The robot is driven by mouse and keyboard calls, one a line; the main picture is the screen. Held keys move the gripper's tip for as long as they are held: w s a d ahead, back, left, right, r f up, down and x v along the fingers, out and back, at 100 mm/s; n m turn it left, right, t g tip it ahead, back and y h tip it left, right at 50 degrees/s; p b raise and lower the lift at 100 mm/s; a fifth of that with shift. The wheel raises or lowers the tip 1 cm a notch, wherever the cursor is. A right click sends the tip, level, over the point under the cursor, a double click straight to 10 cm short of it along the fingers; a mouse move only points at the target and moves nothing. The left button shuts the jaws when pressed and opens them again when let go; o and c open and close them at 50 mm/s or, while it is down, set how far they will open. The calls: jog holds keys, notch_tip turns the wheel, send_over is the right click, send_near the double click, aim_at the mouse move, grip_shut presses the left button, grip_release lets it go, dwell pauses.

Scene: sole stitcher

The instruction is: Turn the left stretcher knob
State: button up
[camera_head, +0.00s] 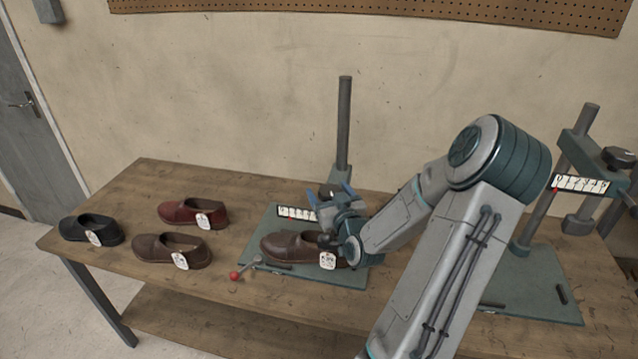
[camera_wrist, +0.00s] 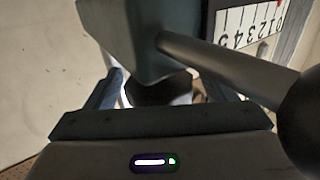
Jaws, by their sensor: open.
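The left stretcher stands mid-table, with a tall post (camera_head: 344,125), a teal base plate (camera_head: 345,277) and a white number scale (camera_head: 292,212). A brown shoe (camera_head: 290,246) sits on it. Its dark knob (camera_head: 326,190) is mostly hidden by my gripper (camera_head: 332,194), whose blue fingers point upward on either side of it. In the wrist view, a dark round part that looks like the knob (camera_wrist: 158,92) lies between the open fingers of my gripper (camera_wrist: 160,88). I cannot tell whether the fingers touch it.
A rod with a dark ball end (camera_wrist: 305,110) crosses close to my gripper's right finger. A second stretcher (camera_head: 535,270) stands to the right. Loose shoes (camera_head: 178,250) lie on the left of the table (camera_head: 110,210).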

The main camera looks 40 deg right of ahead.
jog(key=shift+w+d, duration=0.25)
jog(key=shift+w, duration=0.4)
jog(key=c, duration=1)
jog(key=shift+y, duration=0.3)
jog(key=n+y, duration=0.1)
jog(key=y, duration=0.1)
jog(key=n+y, duration=0.3)
jog(key=y, duration=0.1)
jog(key=shift+a+r+t+p, duration=0.1)
jog(key=shift+a+t+p, duration=0.15)
jog(key=shift+t+p, duration=0.1)
jog(key=shift+s+a+n+g+y+p, duration=0.2)
jog(key=shift+n+g+y, duration=0.25)
jog(key=shift+n+y, duration=0.65)
jog(key=shift+w+a+n+g+y+p, duration=0.2)
jog(key=shift+n+g+y, duration=0.4)
jog(key=shift+y, duration=0.85)
jog(key=shift+s+a+n+g+y+p, duration=0.1)
jog(key=shift+n+g+y+p, duration=0.2)
jog(key=shift+n+y, duration=0.85)
jog(key=shift+y, duration=0.3)
